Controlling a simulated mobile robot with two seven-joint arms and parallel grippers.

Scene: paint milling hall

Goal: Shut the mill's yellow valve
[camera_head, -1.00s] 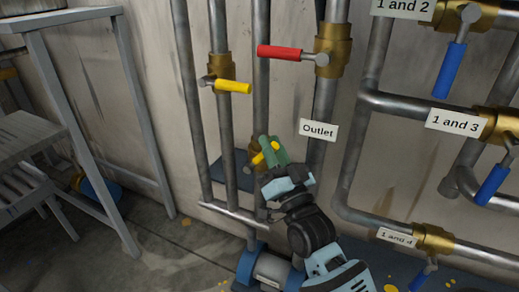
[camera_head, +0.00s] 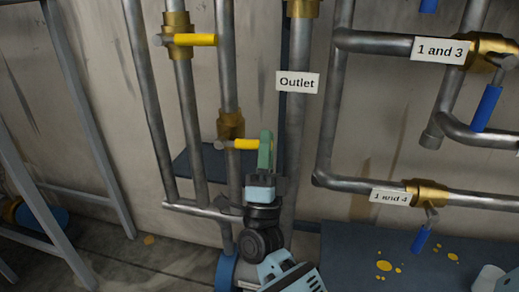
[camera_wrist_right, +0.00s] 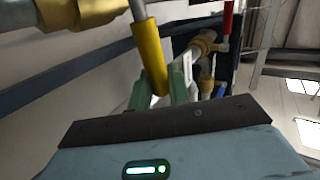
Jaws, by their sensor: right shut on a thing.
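A yellow valve handle (camera_head: 245,144) sits low on a vertical pipe, on a brass body (camera_head: 231,124). The handle lies level, pointing right across the pipe. My right gripper (camera_head: 266,150), with green fingers, is shut on its outer end. In the right wrist view the yellow handle (camera_wrist_right: 150,58) runs down between the green fingers (camera_wrist_right: 161,92), and part of a brass body (camera_wrist_right: 85,10) shows. A second yellow handle (camera_head: 195,39) on a brass body (camera_head: 176,22) is higher on the pipe to the left, also level and untouched. My left gripper is out of view.
An "Outlet" sign (camera_head: 297,83) hangs on the pipe right of my gripper. Blue handles (camera_head: 487,108) and signs "1 and 3" (camera_head: 440,50) and "1 and 4" (camera_head: 390,197) are further right. A grey metal frame (camera_head: 75,130) stands at the left.

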